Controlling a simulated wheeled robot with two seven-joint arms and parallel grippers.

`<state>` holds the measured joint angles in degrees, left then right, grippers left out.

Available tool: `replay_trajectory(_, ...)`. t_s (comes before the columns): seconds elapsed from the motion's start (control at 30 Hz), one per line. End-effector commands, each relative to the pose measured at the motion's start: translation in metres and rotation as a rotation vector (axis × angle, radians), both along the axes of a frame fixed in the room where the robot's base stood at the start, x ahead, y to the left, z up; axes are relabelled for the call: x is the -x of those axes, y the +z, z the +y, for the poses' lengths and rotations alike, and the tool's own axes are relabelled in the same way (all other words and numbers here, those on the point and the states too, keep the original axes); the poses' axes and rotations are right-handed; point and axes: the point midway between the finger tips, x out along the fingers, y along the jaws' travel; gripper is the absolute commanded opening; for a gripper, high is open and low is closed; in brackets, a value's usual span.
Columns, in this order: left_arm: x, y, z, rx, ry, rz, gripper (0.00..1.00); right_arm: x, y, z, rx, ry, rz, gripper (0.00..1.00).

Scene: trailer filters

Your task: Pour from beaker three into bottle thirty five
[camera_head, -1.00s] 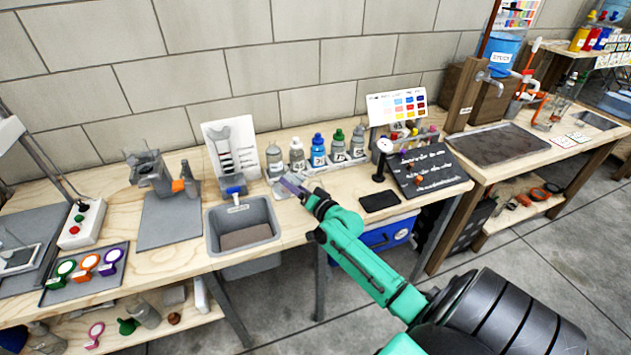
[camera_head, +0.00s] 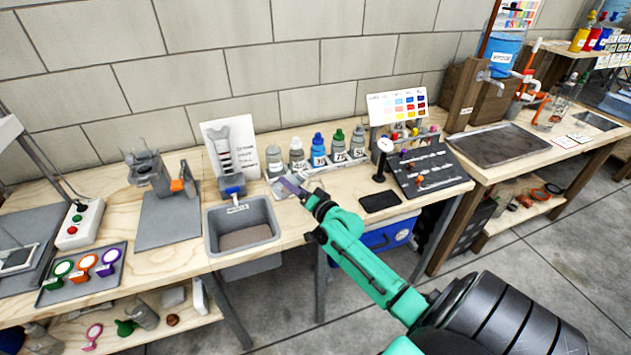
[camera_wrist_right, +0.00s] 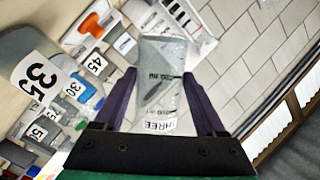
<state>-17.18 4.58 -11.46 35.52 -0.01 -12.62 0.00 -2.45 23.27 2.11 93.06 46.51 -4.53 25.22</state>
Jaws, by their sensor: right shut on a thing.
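Beaker three (camera_wrist_right: 160,85), clear and marked "THREE", is between the two dark fingers of my right gripper (camera_wrist_right: 165,92) in the right wrist view. The right gripper (camera_head: 290,186) is shut on it, just in front of the bottle row in the head view. The beaker is hard to make out there. Bottle thirty five shows by its large "35" label (camera_wrist_right: 36,80) at the left of the wrist view, beside the beaker and apart from it. Its mouth is not clear, and its number is too small to read in the head view. My left gripper is not in view.
Several labelled bottles (camera_head: 318,150) stand in a row along the back of the wooden bench. A grey sink (camera_head: 240,212) is left of the gripper. A black phone-like slab (camera_head: 380,201) and a dark sloped board (camera_head: 430,170) lie to the right.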

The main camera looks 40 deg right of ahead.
Motion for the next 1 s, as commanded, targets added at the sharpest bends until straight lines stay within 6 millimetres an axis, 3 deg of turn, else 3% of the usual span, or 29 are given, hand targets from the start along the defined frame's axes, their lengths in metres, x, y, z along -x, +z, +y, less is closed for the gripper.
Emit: replay_trajectory(1.0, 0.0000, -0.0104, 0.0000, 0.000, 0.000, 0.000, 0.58, -0.0006, -0.0015, 0.0009, -0.057, -0.001, -0.022, 0.00)
